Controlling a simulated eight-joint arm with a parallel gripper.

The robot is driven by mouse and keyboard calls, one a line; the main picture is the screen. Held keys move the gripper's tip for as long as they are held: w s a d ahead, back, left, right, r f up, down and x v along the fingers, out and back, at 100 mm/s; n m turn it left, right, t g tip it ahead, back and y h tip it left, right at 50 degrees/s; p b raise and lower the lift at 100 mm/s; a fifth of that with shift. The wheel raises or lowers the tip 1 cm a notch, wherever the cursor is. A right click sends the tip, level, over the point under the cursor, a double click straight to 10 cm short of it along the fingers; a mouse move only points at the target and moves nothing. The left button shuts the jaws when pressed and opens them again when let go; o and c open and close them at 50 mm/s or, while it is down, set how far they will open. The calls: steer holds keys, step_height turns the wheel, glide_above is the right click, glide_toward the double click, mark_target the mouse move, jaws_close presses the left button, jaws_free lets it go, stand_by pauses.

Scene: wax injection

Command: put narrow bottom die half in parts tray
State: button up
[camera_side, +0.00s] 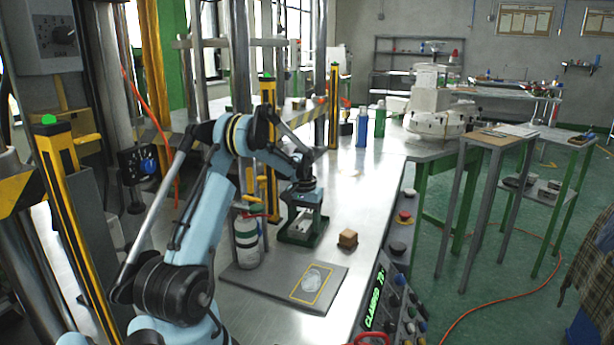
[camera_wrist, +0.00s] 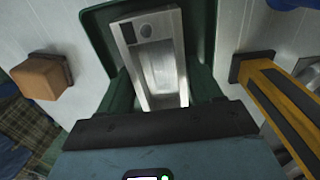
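A narrow grey metal die half (camera_wrist: 160,70), with a long recess and a round hole near its far end, shows in the wrist view over a dark green parts tray (camera_wrist: 98,24). My gripper (camera_wrist: 163,88) has dark green fingers on both sides of the die half. I cannot tell whether they press on it, or whether it rests on the tray floor. In the side view my gripper (camera_side: 304,208) points down at the green tray (camera_side: 293,238) on the bench. The die half (camera_side: 301,221) shows there as a pale piece, partly hidden by my gripper.
A brown block (camera_side: 348,239) stands right of the tray. A grey plate (camera_side: 262,280) with a yellow-outlined clear piece (camera_side: 316,279) lies in front.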

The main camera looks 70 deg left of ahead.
steer(key=o, duration=0.3)
steer(key=shift+r, duration=0.1)
step_height(320, 180, up, 12)
steer(key=w+d+r+m+t, duration=0.1)
steer(key=w+d+r+m, duration=0.15)
steer(key=d, duration=0.65)
steer(key=s+d+r+m+t+y, duration=0.1)
steer(key=d+m+t, duration=0.1)
steer(key=d, duration=0.8)
steer(key=s+d+r+m+t, duration=0.1)
steer(key=s+d+m+t, duration=0.1)
steer(key=d, duration=0.7)
steer(key=s+d+f+m+t+h, duration=0.1)
steer(key=s+d+f+m+t, duration=0.1)
steer(key=d, duration=0.7)
steer(key=s+f, duration=0.1)
steer(key=s, duration=0.1)
steer(key=shift+s+f+m, duration=0.25)
steer(key=shift+s+m, duration=0.05)
steer(key=shift+m, duration=0.05)
